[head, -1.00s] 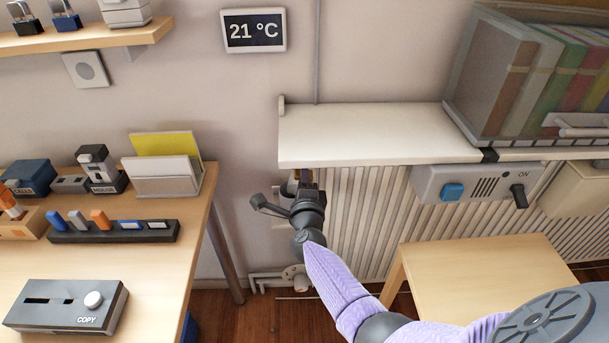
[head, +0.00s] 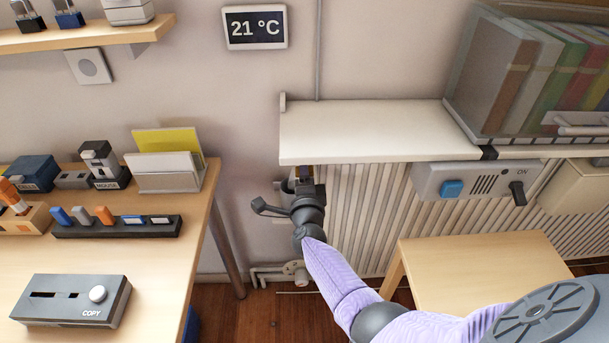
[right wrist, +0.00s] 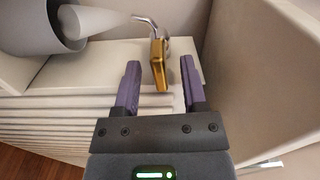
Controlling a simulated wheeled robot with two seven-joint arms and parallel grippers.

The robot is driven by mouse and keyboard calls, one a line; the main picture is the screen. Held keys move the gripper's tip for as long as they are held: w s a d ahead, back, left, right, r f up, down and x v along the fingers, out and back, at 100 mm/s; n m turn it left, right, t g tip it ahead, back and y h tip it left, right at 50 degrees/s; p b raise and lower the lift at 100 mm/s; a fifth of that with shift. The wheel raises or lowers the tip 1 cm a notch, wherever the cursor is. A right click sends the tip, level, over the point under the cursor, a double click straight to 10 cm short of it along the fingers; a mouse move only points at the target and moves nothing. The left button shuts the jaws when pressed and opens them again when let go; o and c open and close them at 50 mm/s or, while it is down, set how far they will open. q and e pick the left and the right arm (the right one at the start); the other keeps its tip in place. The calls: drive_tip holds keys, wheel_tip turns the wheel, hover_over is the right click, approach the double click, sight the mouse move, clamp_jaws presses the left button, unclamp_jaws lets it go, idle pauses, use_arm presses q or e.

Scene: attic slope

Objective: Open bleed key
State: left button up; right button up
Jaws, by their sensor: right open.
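The brass bleed key (right wrist: 159,65) shows in the right wrist view as a flat golden piece at the end of a bent metal stem. It lies between the two dark purple fingers of my right gripper (right wrist: 160,78), with a visible gap on each side. The right gripper is open. In the head view my right gripper (head: 305,178) is below the white shelf at the radiator's left end, and its own wrist hides most of the key there. My left gripper is not in view.
A grey cylinder with a pale cone (right wrist: 75,25) is close on the left in the wrist view. A white shelf (head: 360,135) overhangs the radiator (head: 370,205). A low wooden table (head: 475,275) stands at right, a desk (head: 150,260) at left.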

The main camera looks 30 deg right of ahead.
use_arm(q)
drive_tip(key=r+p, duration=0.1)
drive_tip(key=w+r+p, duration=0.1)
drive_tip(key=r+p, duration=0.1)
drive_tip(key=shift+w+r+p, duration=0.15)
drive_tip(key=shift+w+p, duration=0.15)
use_arm(e)
drive_tip(key=v, duration=0.7)
